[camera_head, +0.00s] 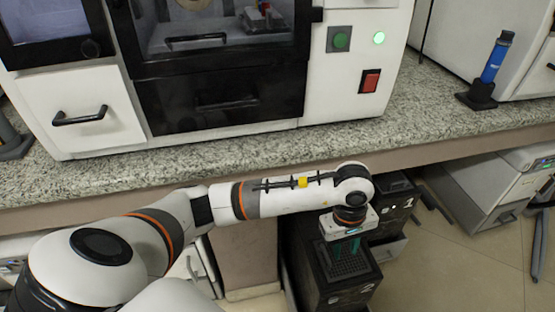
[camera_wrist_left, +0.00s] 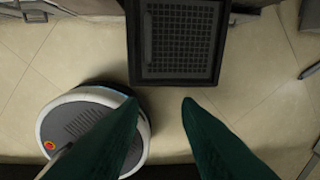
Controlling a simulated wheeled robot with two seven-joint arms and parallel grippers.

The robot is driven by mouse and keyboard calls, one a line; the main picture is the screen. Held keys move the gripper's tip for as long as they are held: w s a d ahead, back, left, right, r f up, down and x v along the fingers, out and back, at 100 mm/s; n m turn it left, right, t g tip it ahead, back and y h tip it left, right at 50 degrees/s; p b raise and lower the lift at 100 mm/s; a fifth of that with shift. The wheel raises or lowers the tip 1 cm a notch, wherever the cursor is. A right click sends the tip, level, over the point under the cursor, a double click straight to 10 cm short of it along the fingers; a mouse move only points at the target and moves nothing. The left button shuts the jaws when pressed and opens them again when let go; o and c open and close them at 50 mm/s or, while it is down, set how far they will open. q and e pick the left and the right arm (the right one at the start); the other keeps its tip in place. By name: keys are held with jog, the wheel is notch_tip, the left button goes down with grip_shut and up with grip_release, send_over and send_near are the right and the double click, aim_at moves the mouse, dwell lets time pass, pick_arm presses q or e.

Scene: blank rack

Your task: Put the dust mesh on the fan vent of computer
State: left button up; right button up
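A black computer (camera_head: 338,293) marked 2 stands on the floor below the counter. A dark square grid (camera_head: 352,264) lies on its top; it also shows in the left wrist view (camera_wrist_left: 182,40), inside the raised rim of the computer's top (camera_wrist_left: 223,45). I cannot tell whether this grid is the dust mesh or the bare fan vent. My left gripper (camera_head: 347,247) points down over the computer's top. In the left wrist view its two green fingers (camera_wrist_left: 159,102) are apart with nothing between them, and the grid lies beyond their tips. My right gripper is not in view.
A second black computer (camera_head: 393,207) marked 1 stands close behind. The granite counter (camera_head: 440,118) with a large white machine (camera_head: 345,100) is above and behind my arm. A blue tube on a stand (camera_head: 493,62) is at right. Tiled floor (camera_head: 450,270) is free at right.

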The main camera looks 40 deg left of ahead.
pick_arm(q)
jog(key=s+d+r+n+h, duration=0.2)
jog(key=s+d+r+h, duration=0.1)
jog(key=d+h, duration=0.3)
jog(key=s+d+r+n+h, duration=0.1)
jog(key=s+d+r+h, duration=0.2)
jog(key=d, duration=0.6)
notch_tip(320, 180, up, 9)
jog(key=d+n+t+h, duration=0.2)
jog(key=d+n+h, duration=0.1)
jog(key=n+h, duration=0.4)
jog(key=w+a+r+n+t+h, duration=0.2)
jog(key=w+a+r+n+t, duration=0.3)
jog(key=n+t, duration=0.5)
jog(key=w+a+n+t+y, duration=0.3)
jog(key=a+n+t+y, duration=0.55)
jog(key=n, duration=0.85)
jog(key=s+a+f+n+g+y, duration=0.3)
jog(key=a+f+n+g+y, duration=0.3)
jog(key=a+f+n+y, duration=0.6)
jog(key=s+f+n+g+h, duration=0.1)
jog(key=s+f+n+g, duration=0.9)
jog(key=s+f, duration=0.4)
jog(key=s+g, duration=0.1)
jog(key=s, duration=0.3)
jog(key=shift+s+f, duration=0.15)
